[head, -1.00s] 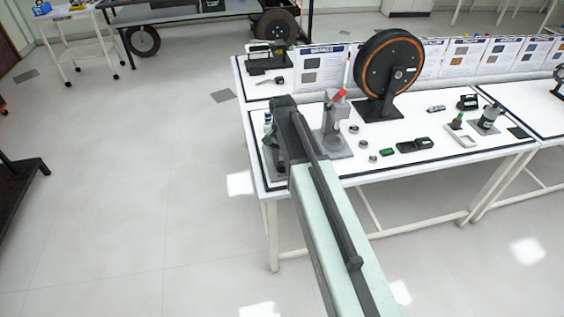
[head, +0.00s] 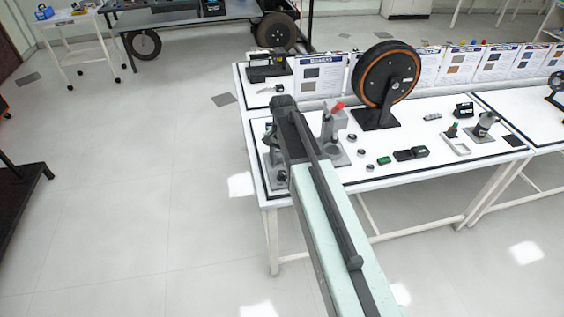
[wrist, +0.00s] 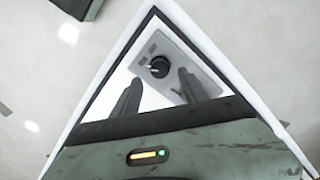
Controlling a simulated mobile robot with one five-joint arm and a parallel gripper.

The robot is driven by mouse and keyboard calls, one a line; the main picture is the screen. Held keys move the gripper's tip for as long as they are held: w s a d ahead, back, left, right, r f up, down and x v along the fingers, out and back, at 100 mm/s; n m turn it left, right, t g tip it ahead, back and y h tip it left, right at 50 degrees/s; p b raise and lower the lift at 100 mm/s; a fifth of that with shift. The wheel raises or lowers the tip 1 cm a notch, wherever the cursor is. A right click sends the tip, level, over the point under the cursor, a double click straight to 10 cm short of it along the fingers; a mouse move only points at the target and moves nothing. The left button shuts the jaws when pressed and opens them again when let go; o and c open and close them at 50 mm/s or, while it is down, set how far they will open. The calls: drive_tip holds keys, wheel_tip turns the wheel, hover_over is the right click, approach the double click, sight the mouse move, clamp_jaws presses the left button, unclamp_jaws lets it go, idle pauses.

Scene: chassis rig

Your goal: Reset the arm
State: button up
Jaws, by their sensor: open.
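My arm reaches forward over the left front corner of a white table (head: 440,167) in the head view. Its end is a dark grey wrist part, and the fingers are not clearly visible there. In the wrist view my gripper (wrist: 158,84) is open, with two dark fingers apart and nothing between them. A grey plate (wrist: 194,80) with a black knob (wrist: 159,67) lies beyond the fingertips, near the table corner. In the head view the black knob (head: 282,176) shows beside my wrist, and my arm hides part of its plate.
A grey stand with a red tip (head: 338,107) stands close right of my wrist. A black wheel with an orange ring (head: 372,75) stands behind it. Several small parts and a black device (head: 411,154) lie to the right.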

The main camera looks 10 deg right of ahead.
wheel_tip(320, 180, up, 3)
drive_tip(key=shift+p, duration=0.75)
drive_tip(key=shift+f, duration=0.1)
drive_tip(key=shift+s, duration=0.1)
